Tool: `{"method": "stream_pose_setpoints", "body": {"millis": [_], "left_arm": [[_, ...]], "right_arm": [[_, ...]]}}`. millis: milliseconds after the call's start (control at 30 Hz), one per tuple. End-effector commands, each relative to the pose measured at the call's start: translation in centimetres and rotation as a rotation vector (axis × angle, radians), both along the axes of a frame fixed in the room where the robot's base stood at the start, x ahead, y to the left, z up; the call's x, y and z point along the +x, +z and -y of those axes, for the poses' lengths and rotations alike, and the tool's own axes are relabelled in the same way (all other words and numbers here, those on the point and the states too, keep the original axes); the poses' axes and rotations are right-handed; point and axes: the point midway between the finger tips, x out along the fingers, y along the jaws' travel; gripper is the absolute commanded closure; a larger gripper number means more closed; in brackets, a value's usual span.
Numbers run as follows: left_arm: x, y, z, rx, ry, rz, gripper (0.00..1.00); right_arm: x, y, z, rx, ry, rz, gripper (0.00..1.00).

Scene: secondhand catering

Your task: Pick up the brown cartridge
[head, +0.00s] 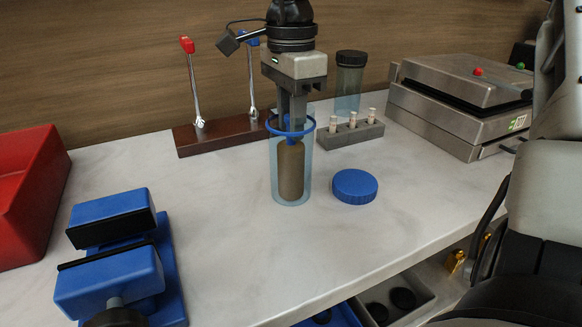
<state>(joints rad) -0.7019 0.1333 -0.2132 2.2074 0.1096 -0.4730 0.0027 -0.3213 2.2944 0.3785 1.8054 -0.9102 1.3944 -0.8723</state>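The brown cartridge (290,172) stands upright inside a clear bluish jar (276,186) with a blue rim, near the middle of the counter. A narrow blue top (291,124) rises from the cartridge to the jar's mouth. My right gripper (291,118) points straight down from above, its fingertips at the jar's mouth. Its fingers are close together on the blue top, with the cartridge still low in the jar. The exact finger contact is partly hidden by the rim. My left gripper is not in view.
A blue lid (355,186) lies right of the jar. Behind are a grey rack (350,134) with small vials, a dark-lidded jar (349,82) and a wooden lever stand (210,133). A blue vise (120,265), red bin (30,195) and metal press (455,105) stand farther out.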

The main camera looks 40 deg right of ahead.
Motion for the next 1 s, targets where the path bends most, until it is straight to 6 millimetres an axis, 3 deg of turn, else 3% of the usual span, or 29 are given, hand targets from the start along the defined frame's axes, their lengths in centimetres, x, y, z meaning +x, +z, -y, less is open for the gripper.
{"method": "stream_pose_setpoints", "body": {"millis": [100,367,467,833,1000], "left_arm": [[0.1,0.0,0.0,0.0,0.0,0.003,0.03],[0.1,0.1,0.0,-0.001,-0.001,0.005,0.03],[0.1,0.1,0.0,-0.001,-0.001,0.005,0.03],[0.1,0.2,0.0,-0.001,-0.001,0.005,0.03],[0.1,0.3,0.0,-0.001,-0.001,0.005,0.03]], "right_arm": [[0.0,-1.3,0.0,0.001,0.001,-0.001,0.75],[0.0,-1.6,0.0,0.001,0.001,0.001,0.75],[0.0,-1.5,0.0,0.001,0.001,0.0,1.0],[0.1,-1.3,0.0,0.0,0.001,0.002,1.0],[0.1,0.0,0.0,-0.001,0.0,0.004,1.0]]}}
